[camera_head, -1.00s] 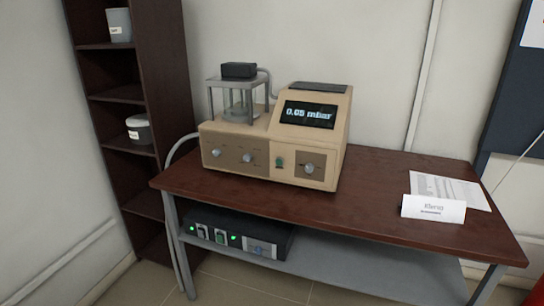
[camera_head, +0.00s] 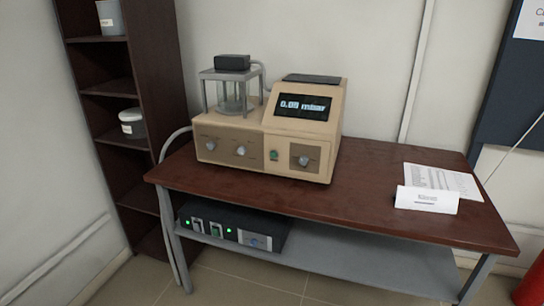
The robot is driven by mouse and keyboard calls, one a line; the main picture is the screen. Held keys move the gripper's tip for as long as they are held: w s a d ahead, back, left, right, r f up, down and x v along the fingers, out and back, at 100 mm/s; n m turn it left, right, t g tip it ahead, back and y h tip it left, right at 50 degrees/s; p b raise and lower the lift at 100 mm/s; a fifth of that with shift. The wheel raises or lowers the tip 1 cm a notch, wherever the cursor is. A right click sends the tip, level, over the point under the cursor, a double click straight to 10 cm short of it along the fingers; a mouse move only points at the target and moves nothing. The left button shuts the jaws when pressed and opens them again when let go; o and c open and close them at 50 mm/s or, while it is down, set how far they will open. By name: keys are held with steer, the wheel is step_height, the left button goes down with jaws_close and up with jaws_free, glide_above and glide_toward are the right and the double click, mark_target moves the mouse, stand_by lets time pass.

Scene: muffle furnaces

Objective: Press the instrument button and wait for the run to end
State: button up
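A beige instrument (camera_head: 227,151) stands on the left half of a dark red-brown table (camera_head: 360,199). Its tilted display (camera_head: 304,107) is lit and reads about 0.03 mbar, slightly blurred. Its front panel has several knobs and a small green button (camera_head: 274,155) between the middle knob and the right-hand knob (camera_head: 304,161). A glass chamber (camera_head: 233,98) in a grey frame with a black block on top stands on its left part. My gripper is not in view.
A black box (camera_head: 234,228) with green lights sits on the shelf under the table. A name card (camera_head: 428,199) and a printed sheet (camera_head: 447,181) lie at the table's right end. A dark shelf unit (camera_head: 153,84) stands at left. The table between instrument and card is clear.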

jaws_close()
stand_by(1.8)
